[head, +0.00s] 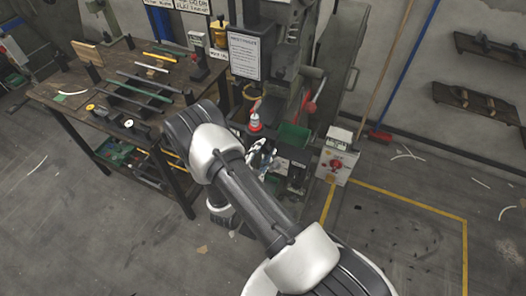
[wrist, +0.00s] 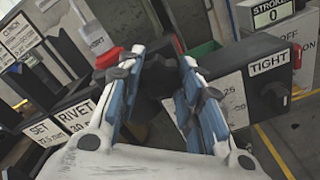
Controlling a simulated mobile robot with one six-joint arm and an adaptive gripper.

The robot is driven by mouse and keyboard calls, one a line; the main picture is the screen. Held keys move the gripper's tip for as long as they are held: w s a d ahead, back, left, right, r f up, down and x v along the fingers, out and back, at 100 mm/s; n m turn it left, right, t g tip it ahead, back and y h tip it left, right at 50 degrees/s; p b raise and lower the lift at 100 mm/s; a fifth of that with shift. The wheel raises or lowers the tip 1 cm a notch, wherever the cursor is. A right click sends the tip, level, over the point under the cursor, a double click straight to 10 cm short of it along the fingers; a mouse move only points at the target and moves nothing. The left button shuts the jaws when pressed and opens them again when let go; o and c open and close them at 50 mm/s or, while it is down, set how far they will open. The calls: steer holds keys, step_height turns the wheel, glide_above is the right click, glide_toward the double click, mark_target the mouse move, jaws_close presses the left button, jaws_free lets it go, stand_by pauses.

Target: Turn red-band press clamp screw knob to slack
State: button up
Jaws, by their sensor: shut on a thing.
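My gripper (wrist: 155,85) is shut on a dark knob (wrist: 158,72), which sits between its blue-and-white fingers in the wrist view. The fingers hide the knob's sides. In the head view my gripper (head: 262,157) is at the front of the press (head: 290,70), low down and beside a red-topped bottle (head: 255,122). The knob is hidden there. In the wrist view a plate reading TIGHT (wrist: 270,64) is on the grey block right of the fingers. Part of a scale shows beside it. I cannot make out a red band.
Signs reading SET (wrist: 42,130) and RIVET (wrist: 78,112) are left of the fingers. A black knob (wrist: 275,97) is under the TIGHT plate. A control box with a red button (head: 337,164) stands right of the press. A workbench (head: 75,100) with bars is at left. Floor at right is open.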

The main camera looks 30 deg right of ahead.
steer(key=n, duration=0.8)
steer(key=shift+n, duration=0.4)
steer(key=n, duration=0.3)
steer(key=shift+n+p, duration=0.3)
steer(key=shift+p, duration=0.05)
steer(key=n, duration=0.4)
steer(key=shift+w+n, duration=0.1)
steer(key=shift+n, duration=0.2)
steer(key=n, duration=0.4)
steer(key=shift+p, duration=0.35)
steer(key=n, duration=0.4)
steer(key=shift+a+f, duration=0.1)
steer(key=n, duration=0.4)
steer(key=shift+n, duration=0.3)
steer(key=shift+n+p, duration=0.35)
steer(key=shift+n, duration=1.25)
